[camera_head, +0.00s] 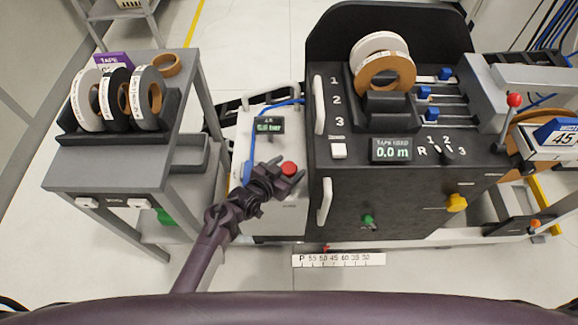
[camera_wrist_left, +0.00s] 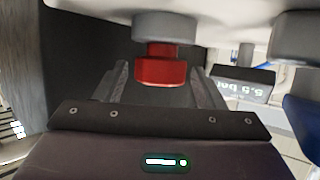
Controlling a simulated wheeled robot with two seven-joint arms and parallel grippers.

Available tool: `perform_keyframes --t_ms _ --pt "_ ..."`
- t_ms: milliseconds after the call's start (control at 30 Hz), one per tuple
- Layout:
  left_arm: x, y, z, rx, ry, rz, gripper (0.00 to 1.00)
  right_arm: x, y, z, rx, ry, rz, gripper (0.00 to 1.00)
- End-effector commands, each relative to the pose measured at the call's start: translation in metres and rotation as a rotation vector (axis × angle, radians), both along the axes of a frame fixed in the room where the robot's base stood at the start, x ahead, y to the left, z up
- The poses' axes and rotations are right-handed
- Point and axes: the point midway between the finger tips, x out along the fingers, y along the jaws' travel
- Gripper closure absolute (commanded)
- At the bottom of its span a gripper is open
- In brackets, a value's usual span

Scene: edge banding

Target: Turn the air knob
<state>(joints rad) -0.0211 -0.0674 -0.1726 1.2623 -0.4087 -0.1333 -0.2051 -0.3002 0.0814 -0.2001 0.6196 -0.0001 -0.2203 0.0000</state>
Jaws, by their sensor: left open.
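The red air knob (camera_head: 289,168) sits on the white and grey air unit left of the black machine. In the left wrist view the red knob (camera_wrist_left: 160,66) hangs from a round grey collar (camera_wrist_left: 165,27) and lies between my two fingers. My left gripper (camera_head: 289,172) is open around the knob; I cannot tell whether either finger touches it. The wrist view shows the left gripper (camera_wrist_left: 160,88) with a gap on each side of the knob. A small display (camera_head: 268,125) on the unit also shows in the wrist view, upside down, reading 5.5 bar (camera_wrist_left: 240,84). My right gripper is not in view.
The black banding machine (camera_head: 345,185) stands close on the right, with a white handle (camera_head: 325,200), a green knob (camera_head: 368,220) and a yellow knob (camera_head: 456,202). A grey cart (camera_head: 110,178) with tape rolls stands on the left.

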Motion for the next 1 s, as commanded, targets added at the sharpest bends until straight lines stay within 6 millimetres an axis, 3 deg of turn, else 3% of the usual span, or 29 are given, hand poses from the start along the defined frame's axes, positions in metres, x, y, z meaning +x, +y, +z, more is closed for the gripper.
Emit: perform_keyframes --t_ms 433,1000 --pt "-0.049 0.037 0.024 0.003 0.002 0.0 0.37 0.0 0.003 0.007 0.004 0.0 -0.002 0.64" --pt "-0.053 0.039 0.027 0.0 0.002 -0.001 0.37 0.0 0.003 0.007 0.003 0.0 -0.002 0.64"
